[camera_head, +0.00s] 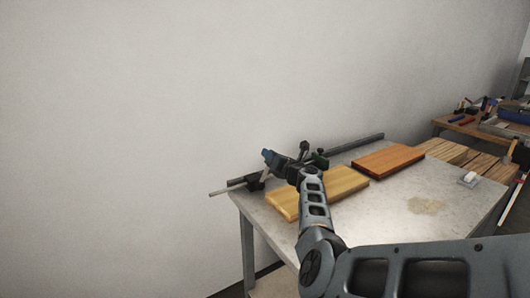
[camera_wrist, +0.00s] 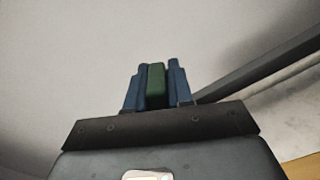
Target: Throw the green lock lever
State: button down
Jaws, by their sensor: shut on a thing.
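The green lock lever (camera_wrist: 156,84) stands between the two blue fingers of my gripper (camera_wrist: 156,88) in the wrist view, and the fingers are shut on it. Only its upper part shows there. In the head view my gripper (camera_head: 268,156) is at the left end of the worktable, above the rail along the wall. The green piece in its fingers cannot be made out in that view.
A dark rail (camera_head: 350,146) runs along the back of the grey table (camera_head: 400,205), with a dark green fitting (camera_head: 318,159) on it. A pale wooden board (camera_head: 342,183) lies close to my arm. A reddish board (camera_head: 388,160) lies further right. A small white item (camera_head: 467,180) sits near the right edge.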

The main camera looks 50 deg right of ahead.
jog(key=shift+s+d+f+m, duration=0.2)
jog(key=shift+d+f+m, duration=0.2)
jog(key=shift+d+m, duration=0.25)
jog(key=shift+a, duration=0.1)
jog(key=c, duration=1.1)
grip_release()
jog(key=shift+s+p, duration=0.1)
jog(key=shift+p, duration=0.2)
jog(key=shift+p+v, duration=0.7)
jog(key=shift+v, duration=3.1)
jog(key=shift+a, duration=0.1)
